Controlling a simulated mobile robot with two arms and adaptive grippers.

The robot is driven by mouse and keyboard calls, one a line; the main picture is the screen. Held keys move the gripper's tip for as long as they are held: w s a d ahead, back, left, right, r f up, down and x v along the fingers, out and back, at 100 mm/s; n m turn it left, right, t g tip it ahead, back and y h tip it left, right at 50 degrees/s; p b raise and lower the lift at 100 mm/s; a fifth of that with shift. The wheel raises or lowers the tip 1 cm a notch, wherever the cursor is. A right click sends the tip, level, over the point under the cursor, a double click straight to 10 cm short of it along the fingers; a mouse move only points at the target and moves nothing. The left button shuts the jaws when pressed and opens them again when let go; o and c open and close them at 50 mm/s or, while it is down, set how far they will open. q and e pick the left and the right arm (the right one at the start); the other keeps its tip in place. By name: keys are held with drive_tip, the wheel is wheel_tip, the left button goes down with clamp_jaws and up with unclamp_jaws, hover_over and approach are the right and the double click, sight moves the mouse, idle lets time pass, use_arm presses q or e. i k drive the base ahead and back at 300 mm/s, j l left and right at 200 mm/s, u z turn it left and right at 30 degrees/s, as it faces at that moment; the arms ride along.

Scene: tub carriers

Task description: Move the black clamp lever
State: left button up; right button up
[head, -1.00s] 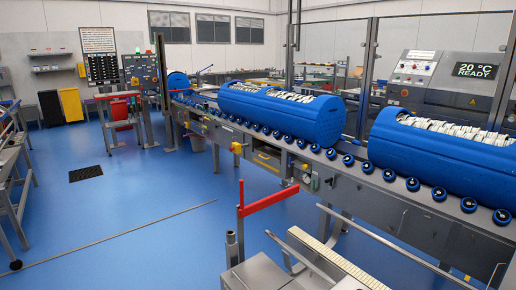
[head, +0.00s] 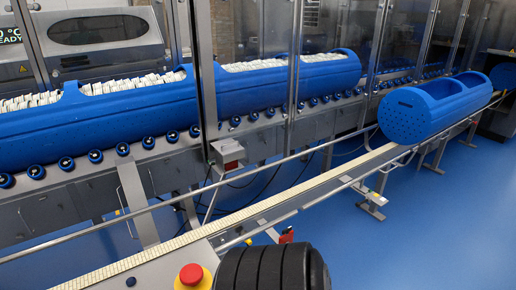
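I cannot make out a black clamp lever in the head view. A small dark piece (head: 131,282) sits on the grey machine top at the bottom, but it is too small to tell what it is. Neither of my grippers is in view.
A narrow belt conveyor (head: 255,207) runs from bottom left to far right, with an empty blue tub carrier (head: 425,110) on it. Filled blue carriers (head: 130,105) stand on rollers behind. A red emergency button (head: 191,274) and a black ribbed cylinder (head: 270,268) are close. Blue floor is clear at right.

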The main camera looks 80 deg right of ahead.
sight(363, 202)
drive_tip(key=z, duration=3.5)
drive_tip(key=i+l+u, duration=0.1)
drive_tip(key=i+l, duration=0.6)
